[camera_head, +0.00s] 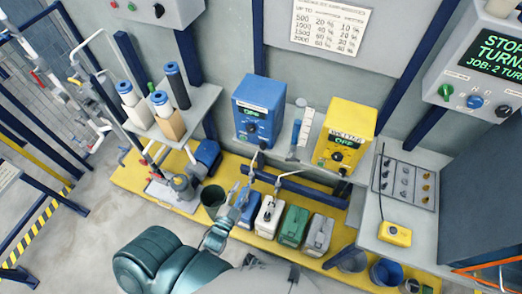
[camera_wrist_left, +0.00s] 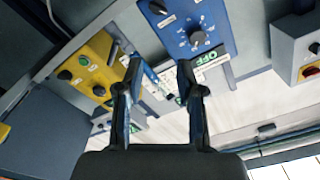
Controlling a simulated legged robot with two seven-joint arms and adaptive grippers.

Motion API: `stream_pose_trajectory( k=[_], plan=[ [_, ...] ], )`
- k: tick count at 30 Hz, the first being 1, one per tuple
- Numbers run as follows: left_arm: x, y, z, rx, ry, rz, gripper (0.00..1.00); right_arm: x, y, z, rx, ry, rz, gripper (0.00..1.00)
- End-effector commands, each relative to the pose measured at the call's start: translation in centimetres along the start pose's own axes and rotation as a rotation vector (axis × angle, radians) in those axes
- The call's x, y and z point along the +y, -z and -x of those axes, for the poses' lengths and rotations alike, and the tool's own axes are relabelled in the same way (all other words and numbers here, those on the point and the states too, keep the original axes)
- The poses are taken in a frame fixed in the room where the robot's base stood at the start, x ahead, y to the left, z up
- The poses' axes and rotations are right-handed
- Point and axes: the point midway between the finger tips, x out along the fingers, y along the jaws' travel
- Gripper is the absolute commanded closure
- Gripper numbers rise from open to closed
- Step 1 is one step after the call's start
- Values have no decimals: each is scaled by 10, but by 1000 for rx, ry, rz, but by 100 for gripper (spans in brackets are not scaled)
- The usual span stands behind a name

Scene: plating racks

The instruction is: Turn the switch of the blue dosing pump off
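The blue dosing pump (camera_head: 258,100) stands on a grey shelf against the wall, left of the middle in the head view. Its front has a small lit display and dark knobs below it; the knob's setting is too small to read there. In the left wrist view the blue pump (camera_wrist_left: 225,14) shows at the top, with a dial (camera_wrist_left: 195,37), a dark knob (camera_wrist_left: 158,7) and green OFF lettering. My left gripper (camera_head: 243,190) is below and in front of the pump, apart from it. In the wrist view its two fingers (camera_wrist_left: 159,68) are spread and empty. My right gripper is not in view.
A yellow pump (camera_head: 352,118) stands to the right on the shelf. Several canisters, including a green one (camera_head: 293,226), stand on the yellow platform below. Bottles (camera_head: 169,120) stand on the left shelf. A pipe and blue bar lie between gripper and pump.

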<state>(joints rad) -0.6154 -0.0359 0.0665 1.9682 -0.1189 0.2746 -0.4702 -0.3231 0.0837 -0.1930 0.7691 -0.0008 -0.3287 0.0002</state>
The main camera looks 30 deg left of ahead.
Motion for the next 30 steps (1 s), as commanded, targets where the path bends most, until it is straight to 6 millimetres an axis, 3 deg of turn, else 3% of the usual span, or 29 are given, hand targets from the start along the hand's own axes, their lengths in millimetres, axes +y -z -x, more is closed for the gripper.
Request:
stream_pose_trajectory(
  k=[17,23,30],
  plan=[
    [0,0,3,-1,0,0,62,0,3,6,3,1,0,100],
    [0,-2,33,-5,-2,1,62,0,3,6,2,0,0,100],
    [-1,-4,87,-5,-3,2,62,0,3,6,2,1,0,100]
  ],
)
